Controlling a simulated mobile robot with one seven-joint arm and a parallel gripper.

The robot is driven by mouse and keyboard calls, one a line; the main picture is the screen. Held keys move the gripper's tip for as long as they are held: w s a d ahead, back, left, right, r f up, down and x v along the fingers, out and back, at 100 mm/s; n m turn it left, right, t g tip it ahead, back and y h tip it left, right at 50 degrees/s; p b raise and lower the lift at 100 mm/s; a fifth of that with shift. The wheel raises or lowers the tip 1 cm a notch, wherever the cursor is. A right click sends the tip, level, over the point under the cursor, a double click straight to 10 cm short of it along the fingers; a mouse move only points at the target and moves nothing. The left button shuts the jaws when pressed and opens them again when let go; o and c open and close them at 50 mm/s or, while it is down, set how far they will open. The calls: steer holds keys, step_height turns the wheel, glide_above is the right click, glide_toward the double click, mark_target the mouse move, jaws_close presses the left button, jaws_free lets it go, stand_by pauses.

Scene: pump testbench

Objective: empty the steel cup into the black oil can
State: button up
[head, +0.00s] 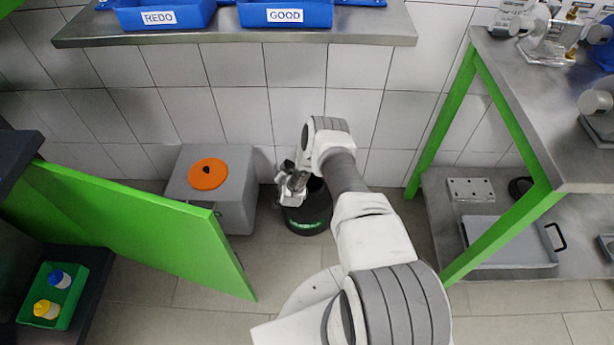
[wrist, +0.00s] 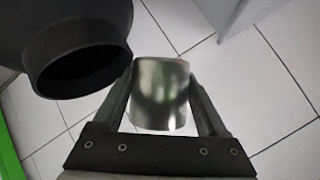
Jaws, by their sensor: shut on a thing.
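My gripper (wrist: 160,100) is shut on the steel cup (wrist: 160,92), whose shiny side shows between the two fingers in the wrist view. The black oil can (head: 307,221) stands on the floor by the wall, with a green marking on its front. In the head view my gripper (head: 291,185) is at the can's upper left, and the cup is hard to make out there. In the wrist view the can's round dark mouth (wrist: 82,75) lies just left of the cup, apart from it in the picture. The cup's contents cannot be seen.
A grey box with an orange round lid (head: 208,174) stands left of the can. A green panel (head: 140,230) is at left, near a green tray (head: 52,295) with bottles. A steel shelf (head: 240,32) is above. A green-legged bench (head: 515,110) stands at right.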

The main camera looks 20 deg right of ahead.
steer(key=shift+d+f+m+y, duration=0.2)
steer(key=shift+f+m+y, duration=0.25)
steer(key=shift+y, duration=0.15)
steer(key=shift+r, duration=0.25)
steer(key=shift+y, duration=0.3)
steer(key=shift+r+m+t+y, duration=0.4)
steer(key=shift+r+m+y, duration=0.05)
steer(key=shift+m+y, duration=0.3)
steer(key=shift+r, duration=0.1)
steer(key=shift+d+f+b, duration=0.1)
steer(key=shift+f+b, duration=0.15)
steer(key=shift+b, duration=0.25)
steer(key=shift+m+y, duration=0.25)
steer(key=shift+m, duration=0.05)
